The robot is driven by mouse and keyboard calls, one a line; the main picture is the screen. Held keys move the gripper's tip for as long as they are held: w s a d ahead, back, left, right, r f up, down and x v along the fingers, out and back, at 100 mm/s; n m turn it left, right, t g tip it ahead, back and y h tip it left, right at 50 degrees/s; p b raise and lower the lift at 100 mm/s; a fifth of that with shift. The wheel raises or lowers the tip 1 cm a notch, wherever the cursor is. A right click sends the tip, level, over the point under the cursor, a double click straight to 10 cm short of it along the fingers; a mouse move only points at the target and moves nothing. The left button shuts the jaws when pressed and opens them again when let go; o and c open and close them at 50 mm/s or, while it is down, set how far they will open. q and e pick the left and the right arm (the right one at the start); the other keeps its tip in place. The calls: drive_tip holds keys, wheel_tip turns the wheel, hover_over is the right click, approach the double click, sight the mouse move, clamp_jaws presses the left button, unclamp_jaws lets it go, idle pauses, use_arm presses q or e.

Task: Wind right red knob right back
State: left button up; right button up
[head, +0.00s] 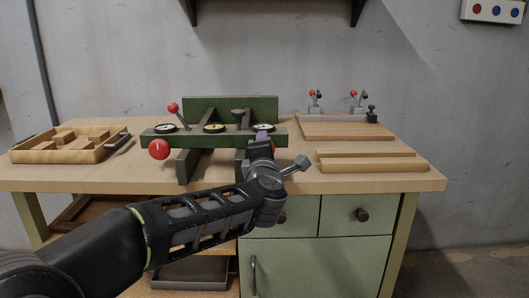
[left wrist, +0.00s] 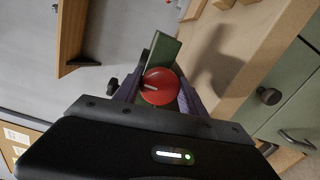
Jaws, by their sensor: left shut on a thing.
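The green veneer press (head: 229,105) stands on the workbench, with a front beam (head: 222,137) carrying several round dials. The left red knob (head: 159,149) sits at the left end of the beam's front. My left gripper (head: 262,138) is shut on this knob at the right end of the beam. My right gripper is in neither view.
A wooden tray with blocks (head: 65,153) is at the left. Boards (head: 370,161) lie at the right, with small red-tipped clamps (head: 354,101) behind. A red-ball lever (head: 174,108) and a black knob (head: 239,113) stand on the press. The bench's front left is bare.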

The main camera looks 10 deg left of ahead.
use_arm(q)
drive_tip(key=shift+d+f, duration=0.1)
drive_tip(key=shift+f, duration=0.05)
drive_tip(key=o, duration=1.4)
drive_tip(key=shift+c, duration=0.2)
drive_tip(key=shift+s, duration=0.1)
drive_tip(key=v, duration=0.7)
drive_tip(key=shift+s+p, duration=0.3)
drive_tip(key=shift+p, duration=0.1)
drive_tip(key=shift+d, duration=0.1)
